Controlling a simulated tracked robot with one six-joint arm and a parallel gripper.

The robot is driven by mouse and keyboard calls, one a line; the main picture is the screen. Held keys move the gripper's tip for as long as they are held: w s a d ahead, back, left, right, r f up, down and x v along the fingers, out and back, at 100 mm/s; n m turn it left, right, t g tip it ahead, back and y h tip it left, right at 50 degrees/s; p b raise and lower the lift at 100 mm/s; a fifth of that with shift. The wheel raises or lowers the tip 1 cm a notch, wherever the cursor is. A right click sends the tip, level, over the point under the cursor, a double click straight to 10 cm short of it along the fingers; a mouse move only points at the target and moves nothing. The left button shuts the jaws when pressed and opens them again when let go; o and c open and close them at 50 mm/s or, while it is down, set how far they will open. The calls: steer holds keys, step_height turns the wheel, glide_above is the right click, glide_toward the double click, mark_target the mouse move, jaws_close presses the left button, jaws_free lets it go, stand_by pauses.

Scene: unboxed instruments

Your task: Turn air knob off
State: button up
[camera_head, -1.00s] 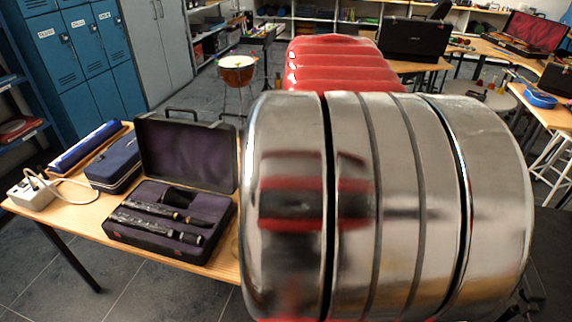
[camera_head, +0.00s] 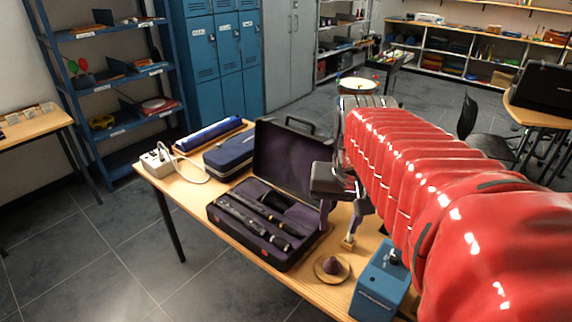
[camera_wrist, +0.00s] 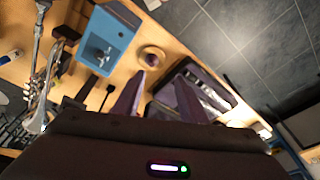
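A blue box (camera_head: 380,284) with a small dark knob (camera_head: 394,257) on top stands at the near right edge of the wooden table. I cannot tell whether this is the air knob or how it is set. A blue box with a grey recessed face also shows in the wrist view (camera_wrist: 122,22), left of the fingers. My gripper (camera_head: 338,230) hangs over the table, beyond the blue box and right of the open black case (camera_head: 270,247). In the wrist view its purple fingers (camera_wrist: 161,80) are apart with nothing between them.
A round brass-and-wood piece (camera_head: 332,268) sits between the case and the blue box. A trumpet-like brass instrument (camera_wrist: 38,85) lies left in the wrist view.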

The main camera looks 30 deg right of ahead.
steer(key=s+a+f+n+t, duration=0.1)
steer(key=a+n, duration=0.2)
steer(key=a, duration=0.5)
steer(key=s+a+f+n+t+y, duration=0.1)
steer(key=a+n, duration=0.3)
steer(key=a, duration=0.4)
steer(key=shift+s+a+f+t, duration=0.15)
steer(key=shift+a+f+t, duration=0.15)
steer(key=shift+t, duration=0.4)
steer(key=shift+c, duration=0.9)
steer(key=shift+d, duration=0.1)
